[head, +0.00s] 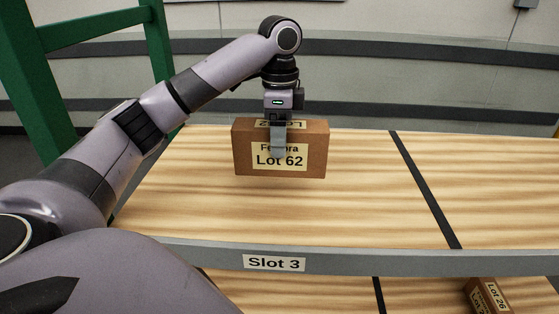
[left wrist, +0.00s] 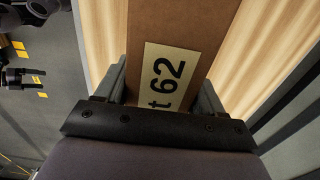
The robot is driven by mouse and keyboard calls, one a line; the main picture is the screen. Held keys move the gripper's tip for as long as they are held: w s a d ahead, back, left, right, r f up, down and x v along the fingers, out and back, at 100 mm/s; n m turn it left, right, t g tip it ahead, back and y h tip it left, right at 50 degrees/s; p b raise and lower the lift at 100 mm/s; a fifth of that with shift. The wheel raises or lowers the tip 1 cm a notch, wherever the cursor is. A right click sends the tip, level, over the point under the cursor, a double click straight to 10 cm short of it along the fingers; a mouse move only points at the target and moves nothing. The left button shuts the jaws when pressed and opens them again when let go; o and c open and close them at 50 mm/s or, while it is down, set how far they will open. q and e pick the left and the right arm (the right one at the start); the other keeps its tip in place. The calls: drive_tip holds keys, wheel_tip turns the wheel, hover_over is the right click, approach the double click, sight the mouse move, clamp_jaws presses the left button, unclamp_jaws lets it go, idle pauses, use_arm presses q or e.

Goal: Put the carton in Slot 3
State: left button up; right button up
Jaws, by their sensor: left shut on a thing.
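A brown carton (head: 309,160) with "Lot 62" labels on its front and top is in my left gripper (head: 278,138). The gripper comes down from above and is shut across the carton's front and back faces. The carton is upright over the wooden shelf board (head: 180,190) above the "Slot 3" label (head: 274,263). I cannot tell for sure whether its base touches the board. In the left wrist view the carton (left wrist: 215,22) sits between the two fingers (left wrist: 160,90). My right gripper is not in view.
A dark divider strip (head: 424,188) runs across the shelf to the right of the carton. A grey front edge (head: 400,262) borders the board. Another carton (head: 489,297) labelled "Lot 26" lies on the lower shelf at bottom right. A green post (head: 38,85) stands at the left.

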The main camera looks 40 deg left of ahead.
sight(279, 161)
use_arm(q)
drive_tip(key=shift+f, duration=3.1)
drive_tip(key=shift+f, duration=0.1)
drive_tip(key=o, duration=1.3)
drive_tip(key=shift+o, duration=0.2)
wheel_tip(279, 161, up, 12)
drive_tip(key=shift+r, duration=0.1)
